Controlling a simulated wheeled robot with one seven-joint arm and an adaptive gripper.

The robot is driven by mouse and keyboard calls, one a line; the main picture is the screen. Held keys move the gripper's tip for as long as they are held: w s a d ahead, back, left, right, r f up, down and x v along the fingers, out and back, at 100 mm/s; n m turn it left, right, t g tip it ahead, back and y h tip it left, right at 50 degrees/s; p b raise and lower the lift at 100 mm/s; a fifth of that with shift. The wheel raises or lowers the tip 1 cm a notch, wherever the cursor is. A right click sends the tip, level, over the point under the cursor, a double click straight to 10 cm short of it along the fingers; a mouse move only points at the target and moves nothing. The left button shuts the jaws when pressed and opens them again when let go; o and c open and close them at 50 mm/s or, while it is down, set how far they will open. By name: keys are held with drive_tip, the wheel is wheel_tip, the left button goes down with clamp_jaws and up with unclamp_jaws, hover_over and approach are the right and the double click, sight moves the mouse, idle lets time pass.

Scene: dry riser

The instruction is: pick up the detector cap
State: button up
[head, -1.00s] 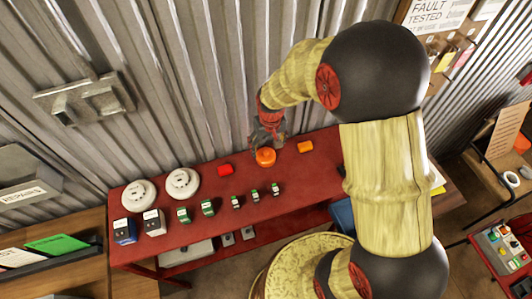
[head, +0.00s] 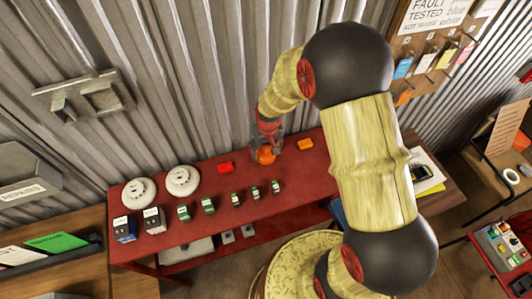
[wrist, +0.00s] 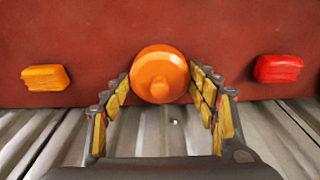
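The detector cap, a round orange piece with a small raised knob, sits on the red bench (head: 300,178) near its back edge. It shows in the head view (head: 264,157) and in the middle of the wrist view (wrist: 158,74). My gripper (head: 267,149) is right at the cap in the head view and partly covers it. In the wrist view my gripper (wrist: 161,80) is open, with one padded finger on each side of the cap. The fingertips are very close to its rim; I cannot tell whether they touch it.
A red block (head: 225,168) and an orange block (head: 305,145) lie either side of the cap, clear of the fingers. Two white detectors (head: 182,181) and a row of small boxes (head: 207,206) stand to the left and in front. A corrugated wall (head: 190,80) rises behind.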

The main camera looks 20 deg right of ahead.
sight(266, 148)
drive_tip(key=c, duration=0.3)
drive_tip(key=shift+r, duration=0.5)
wheel_tip(266, 148, up, 2)
drive_tip(key=shift+r, duration=0.2)
drive_tip(key=s+r, duration=0.3)
drive_tip(key=s, duration=0.1)
drive_tip(key=s+d+r, duration=0.1)
drive_tip(key=s+r, duration=0.2)
drive_tip(key=s, duration=0.2)
drive_tip(key=s+r+p, duration=0.1)
drive_tip(key=s+r, duration=0.2)
drive_tip(key=s, duration=0.2)
drive_tip(key=shift+d+r, duration=0.3)
drive_tip(key=shift+d, duration=0.05)
